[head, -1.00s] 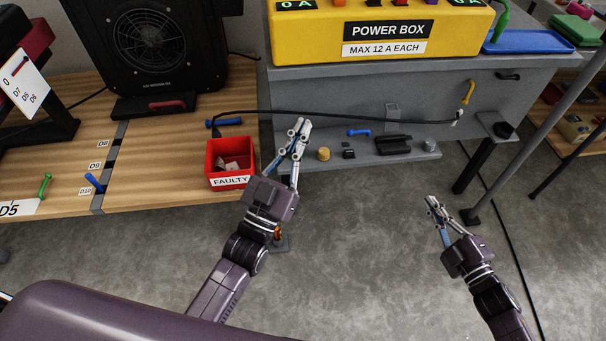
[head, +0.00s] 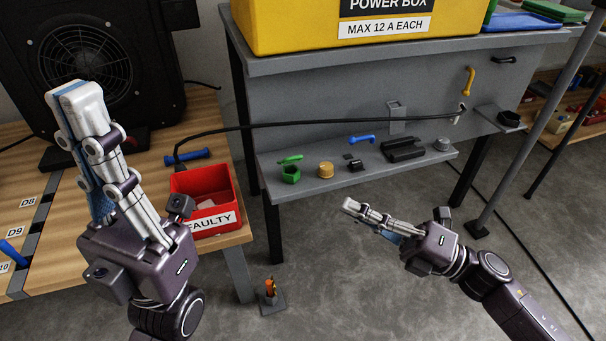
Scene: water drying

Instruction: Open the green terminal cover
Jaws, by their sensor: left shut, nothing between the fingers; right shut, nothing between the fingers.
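On the low grey shelf, at its left end, is a small green hexagonal fitting (head: 290,174), with a short green handle (head: 290,159) just behind it. These look like the green terminal and its cover; I cannot tell how they join. My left gripper (head: 76,95) is large in the foreground at left, fingers together and pointing up, well left of the green parts. My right gripper (head: 348,206) is shut and empty, in front of and below the shelf, to the right of the green parts. Neither gripper touches them.
On the shelf (head: 340,180) stand a yellow cap (head: 325,169), a blue handle (head: 362,140) and black parts (head: 403,150). A black cable (head: 330,122) runs above them. A red FAULTY bin (head: 226,178) sits left, and the yellow power box (head: 290,25) above.

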